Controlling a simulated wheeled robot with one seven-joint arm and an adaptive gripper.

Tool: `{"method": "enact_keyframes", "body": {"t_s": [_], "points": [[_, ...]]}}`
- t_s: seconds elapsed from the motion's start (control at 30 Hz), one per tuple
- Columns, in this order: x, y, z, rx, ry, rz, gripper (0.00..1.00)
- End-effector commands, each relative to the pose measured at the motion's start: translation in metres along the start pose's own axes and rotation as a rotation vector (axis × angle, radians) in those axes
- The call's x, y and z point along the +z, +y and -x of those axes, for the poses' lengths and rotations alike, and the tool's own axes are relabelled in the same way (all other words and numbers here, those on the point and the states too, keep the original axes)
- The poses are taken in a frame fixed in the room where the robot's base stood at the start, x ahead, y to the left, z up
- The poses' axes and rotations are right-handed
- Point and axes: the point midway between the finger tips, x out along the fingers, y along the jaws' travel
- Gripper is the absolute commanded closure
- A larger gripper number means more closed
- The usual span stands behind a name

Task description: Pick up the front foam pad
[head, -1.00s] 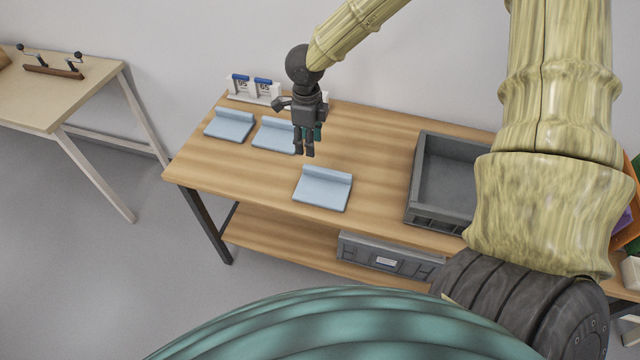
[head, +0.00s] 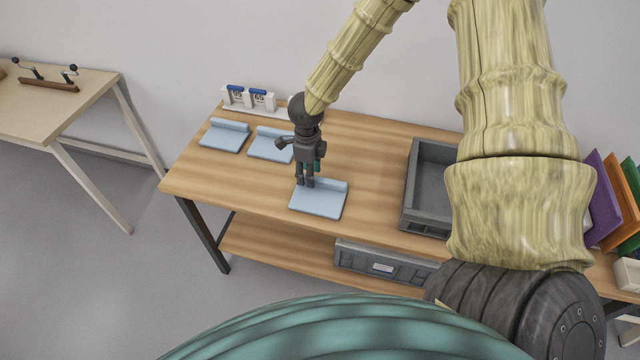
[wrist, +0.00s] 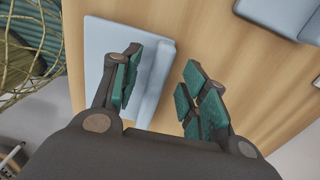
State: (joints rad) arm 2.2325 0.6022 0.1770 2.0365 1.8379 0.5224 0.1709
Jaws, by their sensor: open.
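The front foam pad (head: 318,202) is a light blue slab with a raised ridge along its back edge. It lies flat on the wooden table (head: 240,182), nearer the front edge than the other pads. My gripper (head: 306,184) is over its back-left part, hiding part of the ridge. In the wrist view the open jaws (wrist: 160,92) have green finger pads; the left finger overlaps the front pad (wrist: 98,50), and the right finger is over bare wood. The ridge lies between the fingers. I cannot tell whether the fingertips touch the pad.
Two more blue pads, a left one (head: 224,136) and a middle one (head: 270,145), lie farther back. A grey bin (head: 409,190) stands to the right. Another grey bin (head: 385,268) is on the lower shelf.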

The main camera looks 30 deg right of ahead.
Motion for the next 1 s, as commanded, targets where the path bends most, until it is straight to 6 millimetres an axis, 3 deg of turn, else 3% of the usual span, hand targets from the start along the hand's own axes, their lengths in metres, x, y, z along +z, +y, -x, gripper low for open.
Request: {"method": "enact_keyframes", "body": {"t_s": [0.2,0.5,0.53,0.77,1.0], "points": [[0.0,0.0,-0.018,-0.001,0.002,0.001,0.56],[0.001,0.0,-0.021,0.0,0.0,0.001,0.56],[0.001,0.0,-0.021,0.0,0.0,0.001,0.58],[0.001,0.0,-0.021,0.0,0.0,0.001,1.0],[0.0,0.0,-0.021,0.0,0.0,0.001,1.0]]}}
